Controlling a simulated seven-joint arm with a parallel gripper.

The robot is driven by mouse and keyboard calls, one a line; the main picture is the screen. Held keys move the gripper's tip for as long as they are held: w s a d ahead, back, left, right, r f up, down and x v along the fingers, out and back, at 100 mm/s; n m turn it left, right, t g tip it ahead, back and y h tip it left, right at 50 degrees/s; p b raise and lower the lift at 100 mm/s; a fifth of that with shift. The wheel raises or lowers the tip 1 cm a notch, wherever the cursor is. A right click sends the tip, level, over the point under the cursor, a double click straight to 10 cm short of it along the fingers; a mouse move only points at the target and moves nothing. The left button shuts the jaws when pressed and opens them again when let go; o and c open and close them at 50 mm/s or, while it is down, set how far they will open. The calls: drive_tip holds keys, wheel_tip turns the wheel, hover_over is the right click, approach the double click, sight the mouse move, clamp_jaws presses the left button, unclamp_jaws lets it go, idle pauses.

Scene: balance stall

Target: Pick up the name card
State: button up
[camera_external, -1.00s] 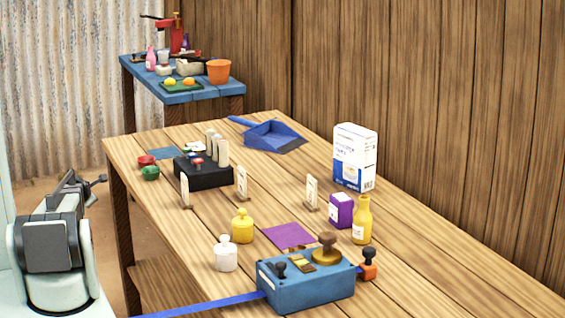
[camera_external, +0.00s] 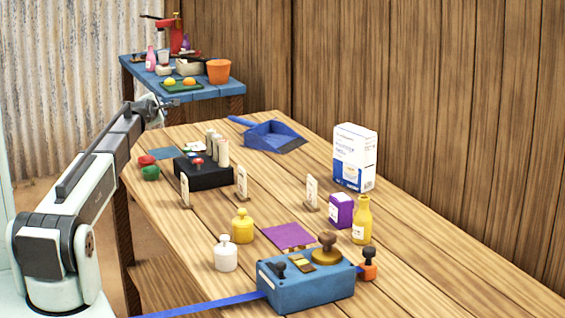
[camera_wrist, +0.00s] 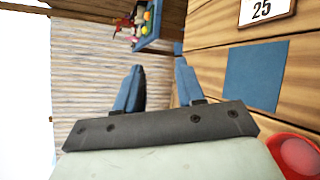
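Three small upright cards in wooden stands are on the table in the external view: a left card (camera_external: 185,190), a middle card (camera_external: 242,182) and a right card (camera_external: 312,191). Their print is too small to read, so I cannot tell which is the name card. My gripper (camera_external: 172,103) is raised above the table's far left corner, well away from these cards. In the wrist view its two blue fingers (camera_wrist: 158,88) are apart with nothing between them. A white card marked 25 (camera_wrist: 264,10) shows at the top right there.
A black box with upright cylinders (camera_external: 203,172), a red item (camera_external: 147,160) and a green item (camera_external: 151,173) crowd the left side. A blue mat (camera_wrist: 256,75) lies flat. A yellow jar (camera_external: 243,228), white jar (camera_external: 226,255) and blue box (camera_external: 305,281) stand in front.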

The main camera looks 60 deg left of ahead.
drive_tip(key=w+d+r+m+t+h, duration=0.1)
drive_tip(key=w+d+r+m, duration=0.15)
drive_tip(key=w+d, duration=0.3)
drive_tip(key=w+d+r+m+t, duration=0.1)
drive_tip(key=w+d+r, duration=0.2)
drive_tip(key=w+d, duration=0.3)
drive_tip(key=m+g+h, duration=0.7)
drive_tip(key=m+g, duration=0.3)
drive_tip(key=m, duration=0.4)
hover_over(309, 202)
drive_tip(key=d, duration=0.6)
wheel_tip(309, 202, down, 5)
drive_tip(key=x, duration=1.3)
drive_tip(key=shift+w+f, duration=0.15)
drive_tip(key=shift+f, duration=0.3)
drive_tip(key=shift+c, duration=0.4)
clamp_jaws()
